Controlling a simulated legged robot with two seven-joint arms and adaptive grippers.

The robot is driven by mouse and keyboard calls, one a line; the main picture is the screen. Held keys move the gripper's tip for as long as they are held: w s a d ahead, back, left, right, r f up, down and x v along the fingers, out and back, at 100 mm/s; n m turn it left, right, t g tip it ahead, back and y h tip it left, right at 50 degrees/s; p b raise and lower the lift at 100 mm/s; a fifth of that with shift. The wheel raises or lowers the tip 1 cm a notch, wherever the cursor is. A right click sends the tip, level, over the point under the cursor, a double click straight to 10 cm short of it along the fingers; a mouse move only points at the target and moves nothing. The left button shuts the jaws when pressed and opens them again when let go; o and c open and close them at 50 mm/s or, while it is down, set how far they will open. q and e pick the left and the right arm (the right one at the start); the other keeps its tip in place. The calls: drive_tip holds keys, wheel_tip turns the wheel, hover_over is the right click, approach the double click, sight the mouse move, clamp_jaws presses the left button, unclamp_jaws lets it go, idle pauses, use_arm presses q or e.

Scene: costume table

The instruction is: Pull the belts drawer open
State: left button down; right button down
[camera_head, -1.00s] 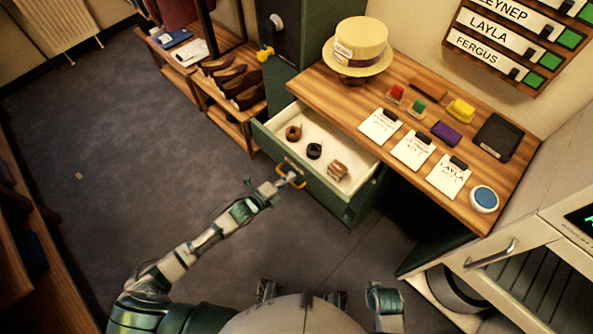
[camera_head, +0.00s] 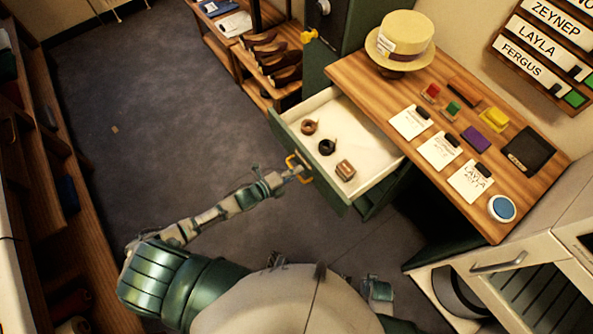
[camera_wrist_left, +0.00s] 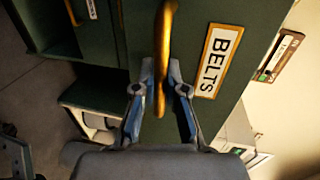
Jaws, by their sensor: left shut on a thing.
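The belts drawer (camera_head: 362,130) is a green-fronted drawer with a pale inside, standing well out from under the wooden tabletop. Three rolled belts lie in it: a brown one (camera_head: 309,127), a black one (camera_head: 326,147) and a lighter brown one (camera_head: 345,170). Its front carries a yellow handle (camera_head: 291,161) and a BELTS label (camera_wrist_left: 215,60). My left gripper (camera_head: 297,172) is shut on the handle; in the left wrist view the fingers lie on both sides of the handle bar (camera_wrist_left: 163,50). My right gripper is not visible.
The tabletop (camera_head: 390,95) holds a straw hat (camera_head: 403,38), note cards, coloured blocks and a round blue-topped tin (camera_head: 501,208). A shoe rack (camera_head: 265,85) stands behind the drawer. A shelf (camera_head: 50,200) runs along the left. The floor (camera_head: 160,110) between is mostly clear.

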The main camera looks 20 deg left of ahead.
use_arm(q)
drive_tip(key=c, duration=1.3)
unclamp_jaws()
drive_tip(key=shift+s+f, duration=0.15)
drive_tip(key=shift+f, duration=0.2)
drive_tip(key=shift+o, duration=0.5)
drive_tip(key=shift+r, duration=0.15)
drive_tip(key=v, duration=1.1)
drive_tip(key=shift+s+a, duration=0.2)
drive_tip(key=shift+a, duration=0.15)
